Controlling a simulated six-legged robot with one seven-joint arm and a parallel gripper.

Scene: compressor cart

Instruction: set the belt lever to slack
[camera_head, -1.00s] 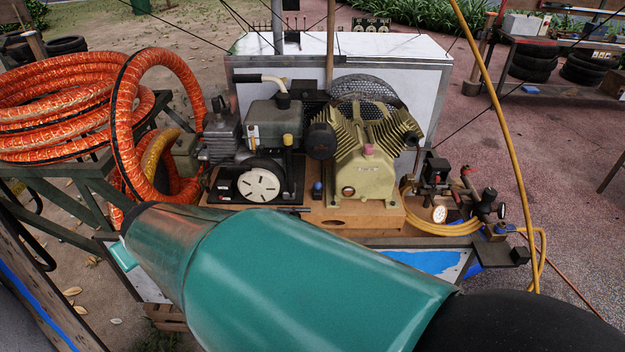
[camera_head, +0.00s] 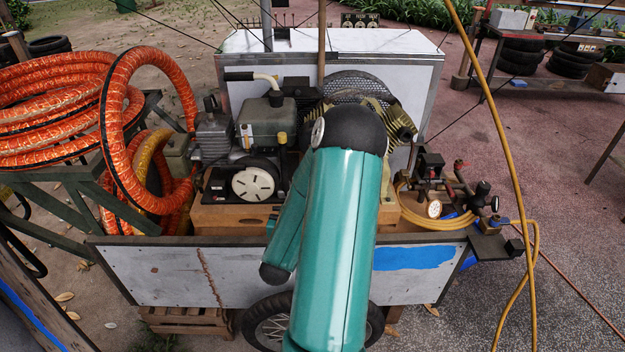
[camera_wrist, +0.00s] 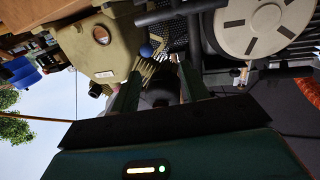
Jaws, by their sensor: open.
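A dark bar (camera_wrist: 180,12) crosses the top of that view near the engine's pale slotted disc (camera_wrist: 262,20). I cannot clearly pick out the belt lever or its setting. In the head view my arm covers most of the compressor (camera_head: 400,125) and the gap beside the engine (camera_head: 268,125); my gripper is hidden there.
The cart's front panel (camera_head: 170,275) stands below the machines. Orange hose coils (camera_head: 50,105) fill the left. A pressure gauge (camera_head: 434,208), valves and a yellow hose (camera_head: 525,215) stand at the right. A white box (camera_head: 420,75) closes off the back.

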